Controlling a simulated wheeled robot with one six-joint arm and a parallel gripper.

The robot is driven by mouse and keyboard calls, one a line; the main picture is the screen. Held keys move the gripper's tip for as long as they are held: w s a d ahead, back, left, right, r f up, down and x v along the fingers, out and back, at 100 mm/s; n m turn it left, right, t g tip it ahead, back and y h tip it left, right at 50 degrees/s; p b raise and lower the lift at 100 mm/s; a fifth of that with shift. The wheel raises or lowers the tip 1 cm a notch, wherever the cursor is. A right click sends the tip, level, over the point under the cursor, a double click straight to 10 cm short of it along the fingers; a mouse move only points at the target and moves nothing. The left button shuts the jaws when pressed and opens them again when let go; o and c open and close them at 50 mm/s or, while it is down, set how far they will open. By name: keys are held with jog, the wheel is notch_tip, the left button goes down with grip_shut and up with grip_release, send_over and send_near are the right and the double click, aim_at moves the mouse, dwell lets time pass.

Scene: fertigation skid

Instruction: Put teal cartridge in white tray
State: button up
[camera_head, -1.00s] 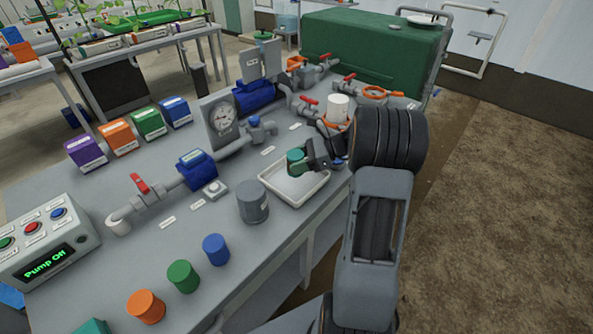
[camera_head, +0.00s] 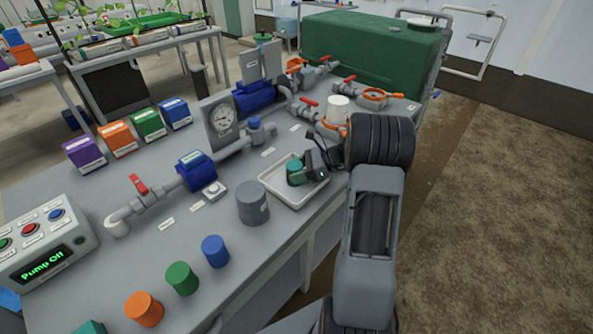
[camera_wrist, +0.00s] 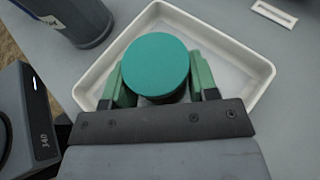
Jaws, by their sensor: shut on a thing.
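The teal cartridge (camera_head: 294,173) is a short cylinder held between the fingers of my gripper (camera_head: 304,173). In the wrist view its round teal top (camera_wrist: 155,64) faces the camera, with a green finger pad of my gripper (camera_wrist: 158,84) on each side. The white tray (camera_head: 274,194) is a shallow rectangular tray on the grey bench. The cartridge is over or inside the tray, within its rim; its underside is hidden, so I cannot tell whether it touches the floor. The tray's far wall (camera_wrist: 222,38) shows behind the cartridge in the wrist view.
A grey cylinder (camera_head: 253,204) stands close beside the tray on the left; it also shows in the wrist view (camera_wrist: 85,20). Blue (camera_head: 215,251), green (camera_head: 182,278) and orange (camera_head: 144,309) cylinders line the front.

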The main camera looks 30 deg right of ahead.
jog(key=o, duration=1)
jog(key=shift+f, duration=0.1)
jog(key=shift+c, duration=0.2)
